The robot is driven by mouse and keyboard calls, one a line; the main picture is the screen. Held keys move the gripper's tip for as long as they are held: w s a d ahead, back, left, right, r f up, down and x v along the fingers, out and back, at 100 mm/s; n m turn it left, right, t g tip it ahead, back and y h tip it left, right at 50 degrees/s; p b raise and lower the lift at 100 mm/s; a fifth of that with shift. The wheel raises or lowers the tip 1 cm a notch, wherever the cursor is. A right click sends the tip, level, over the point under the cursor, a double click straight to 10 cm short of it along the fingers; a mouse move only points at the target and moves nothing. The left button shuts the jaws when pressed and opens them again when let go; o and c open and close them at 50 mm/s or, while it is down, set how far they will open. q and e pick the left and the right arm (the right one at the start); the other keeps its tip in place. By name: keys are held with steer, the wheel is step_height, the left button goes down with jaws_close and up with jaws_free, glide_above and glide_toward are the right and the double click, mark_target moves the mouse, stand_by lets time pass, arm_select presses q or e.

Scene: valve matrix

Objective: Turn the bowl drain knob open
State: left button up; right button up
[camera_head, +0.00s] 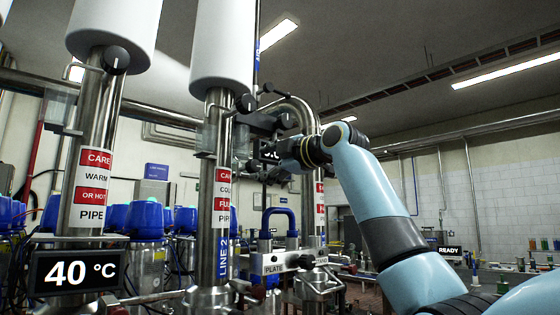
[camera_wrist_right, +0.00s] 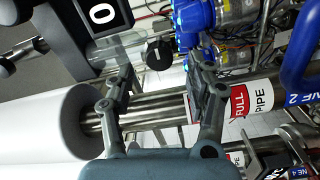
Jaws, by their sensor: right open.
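No label reading bowl drain is legible, so I cannot tell for sure which knob it is. In the right wrist view a round black knob (camera_wrist_right: 160,52) with a small white mark shows just beyond and between my right fingertips. My right gripper (camera_wrist_right: 160,76) is open, with one finger on each side, and nothing is held. Whether the fingers touch the knob is unclear. In the head view my right gripper (camera_head: 270,145) is small and dark against the pipework, near the middle pipe. Other black knobs sit on the left pipe (camera_head: 115,60) and middle pipe (camera_head: 245,103). My left gripper is out of view.
Steel pipes with red and white labels stand close by, the middle one (camera_head: 219,140) topped by a white cylinder (camera_head: 222,45). A 40 °C display (camera_head: 76,268) is at lower left. A blue handle (camera_head: 278,218) stands below my right gripper. Blue-capped units (camera_head: 146,218) are behind.

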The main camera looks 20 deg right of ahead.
steer(key=v, duration=0.6)
steer(key=shift+s, duration=0.3)
